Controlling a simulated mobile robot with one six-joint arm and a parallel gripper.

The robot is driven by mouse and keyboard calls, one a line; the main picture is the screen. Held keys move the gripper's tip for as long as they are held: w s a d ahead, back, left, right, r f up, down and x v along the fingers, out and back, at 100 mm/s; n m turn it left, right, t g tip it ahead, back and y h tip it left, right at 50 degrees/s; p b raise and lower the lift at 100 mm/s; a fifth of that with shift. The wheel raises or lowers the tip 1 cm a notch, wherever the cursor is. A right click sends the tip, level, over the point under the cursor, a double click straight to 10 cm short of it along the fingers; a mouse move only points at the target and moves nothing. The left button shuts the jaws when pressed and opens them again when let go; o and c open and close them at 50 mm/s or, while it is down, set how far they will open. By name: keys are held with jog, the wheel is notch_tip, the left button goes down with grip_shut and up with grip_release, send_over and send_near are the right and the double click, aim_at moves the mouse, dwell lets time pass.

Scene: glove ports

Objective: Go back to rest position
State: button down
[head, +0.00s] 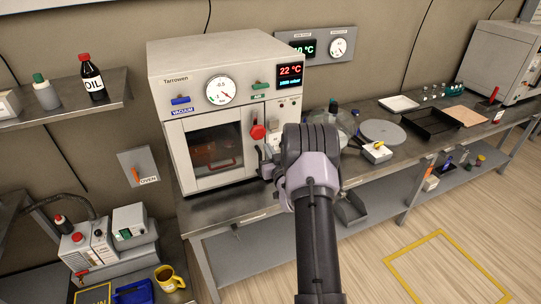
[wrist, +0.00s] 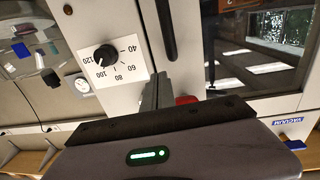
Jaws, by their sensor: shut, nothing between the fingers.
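My gripper (head: 264,166) is in front of the right side of the vacuum oven (head: 192,56), near its door edge. My arm and wrist hide much of it in the head view. In the wrist view its fingers (wrist: 158,88) are together and hold nothing. They point toward the oven front, close to a black knob on a white temperature dial (wrist: 105,56). A red part (wrist: 187,100) shows partly behind the fingers. In the head view a red handle (head: 257,131) is on the oven front above my gripper. The oven door (head: 217,150) looks shut.
The bench (head: 228,207) runs below the oven and to the right. A shelf with an oil bottle (head: 92,78) is at left. Open floor lies at lower right.

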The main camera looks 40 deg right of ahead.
jog(key=d+p+v, duration=0.1)
jog(key=v, duration=0.9)
jog(key=w+a+r+m+g+b, duration=0.1)
jog(key=w+a+r+g+b, duration=0.1)
jog(key=w+a+r, duration=0.45)
jog(key=s+a+r+g+y+b, duration=0.1)
jog(key=s+a+r+g+y, duration=0.15)
jog(key=a, duration=0.45)
jog(key=s+a+r+g+y+b, duration=0.1)
jog(key=s+a+r, duration=0.25)
jog(key=a, duration=0.25)
jog(key=s+a+n+g+y+b, duration=0.1)
jog(key=s+a+g+y, duration=0.4)
jog(key=s+a, duration=1.8)
jog(key=shift+s+a+f+n+y+b, duration=0.3)
jog(key=shift+s+n+y+b, duration=0.1)
jog(key=shift+s+y+b, duration=0.25)
jog(key=shift+w+d, duration=0.1)
